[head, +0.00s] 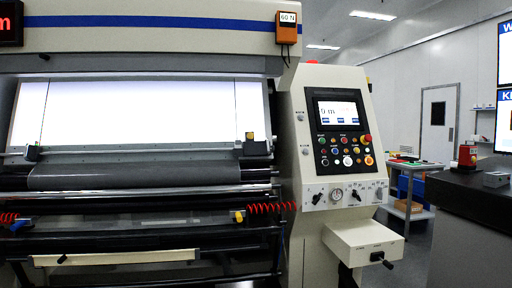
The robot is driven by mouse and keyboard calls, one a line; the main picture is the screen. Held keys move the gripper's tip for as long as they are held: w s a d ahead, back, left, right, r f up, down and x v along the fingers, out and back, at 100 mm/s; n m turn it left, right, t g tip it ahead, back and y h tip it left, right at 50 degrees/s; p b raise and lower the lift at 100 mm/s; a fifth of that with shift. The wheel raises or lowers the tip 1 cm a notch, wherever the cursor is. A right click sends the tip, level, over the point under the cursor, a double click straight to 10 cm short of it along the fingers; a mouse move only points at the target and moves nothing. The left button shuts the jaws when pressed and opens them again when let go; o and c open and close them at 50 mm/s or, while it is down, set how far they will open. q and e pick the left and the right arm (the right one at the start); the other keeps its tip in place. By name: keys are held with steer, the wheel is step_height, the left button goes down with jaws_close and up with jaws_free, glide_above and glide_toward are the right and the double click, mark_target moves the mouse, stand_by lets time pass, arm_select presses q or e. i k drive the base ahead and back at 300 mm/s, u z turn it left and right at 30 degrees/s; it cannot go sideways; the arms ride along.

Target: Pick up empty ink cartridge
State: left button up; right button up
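I cannot make out an ink cartridge for certain in the head view. A small black unit with a yellow top (250,138) stands at the right end of the lit panel. A similar dark unit (32,152) sits at the left end. A small yellow-and-black part (239,216) is lower down, beside a red coiled hose (272,208). I cannot tell whether any of these is a cartridge, or empty. Neither of my grippers is in view.
A large cream inspection machine (150,42) with a bright backlit panel (140,112) fills the left and middle. Its control console (345,130) has a drawer-like box (362,242) jutting out below. A dark counter (470,195) at right holds a red-and-black device (467,158) and a grey box (495,180). Floor shows between.

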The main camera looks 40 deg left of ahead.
mark_target(238, 143)
steer(key=u, duration=0.55)
steer(key=i, duration=1.55)
steer(key=u, duration=1.15)
